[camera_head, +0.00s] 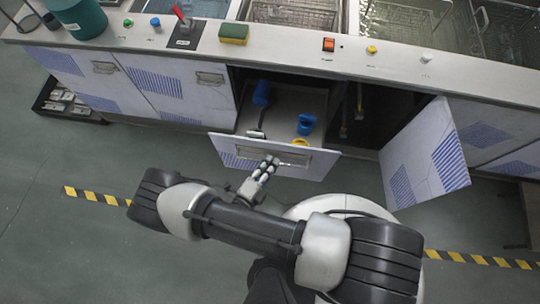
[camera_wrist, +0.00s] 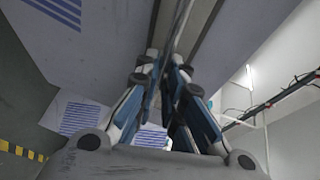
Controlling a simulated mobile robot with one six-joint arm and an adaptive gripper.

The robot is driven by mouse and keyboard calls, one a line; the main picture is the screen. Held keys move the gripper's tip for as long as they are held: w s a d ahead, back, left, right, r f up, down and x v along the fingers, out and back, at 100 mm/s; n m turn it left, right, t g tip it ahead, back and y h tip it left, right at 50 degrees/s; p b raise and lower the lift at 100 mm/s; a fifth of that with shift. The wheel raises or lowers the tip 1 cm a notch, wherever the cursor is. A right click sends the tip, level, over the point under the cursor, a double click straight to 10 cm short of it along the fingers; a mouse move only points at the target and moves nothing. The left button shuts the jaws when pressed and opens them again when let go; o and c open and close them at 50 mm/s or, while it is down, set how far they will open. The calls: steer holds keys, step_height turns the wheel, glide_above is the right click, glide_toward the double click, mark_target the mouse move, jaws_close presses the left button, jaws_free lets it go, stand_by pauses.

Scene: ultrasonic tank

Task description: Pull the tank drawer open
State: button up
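The tank drawer (camera_head: 228,148) stands out from the counter front, with a white and blue-striped front panel and a metal handle (camera_head: 297,157). Its inside shows from above, holding a blue cylinder (camera_head: 262,94), a blue cup-like part (camera_head: 306,124) and a yellow piece (camera_head: 300,142). My gripper (camera_head: 270,162) is at the handle on the outer face of the panel. In the wrist view my gripper's fingers (camera_wrist: 168,62) come together at a thin bar, which appears to be the handle. The exact contact is partly hidden by the fingers.
A cabinet door (camera_head: 425,155) hangs open right of the drawer, beside a dark compartment (camera_head: 385,112). The counter (camera_head: 300,45) carries a sponge (camera_head: 234,33), a red-handled switch (camera_head: 184,25) and several buttons. A low black tray (camera_head: 66,103) lies at left. Floor in front shows yellow-black tape (camera_head: 95,196).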

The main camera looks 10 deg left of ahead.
steer(key=o, duration=0.4)
steer(key=shift+o, duration=0.2)
steer(key=v, duration=1.2)
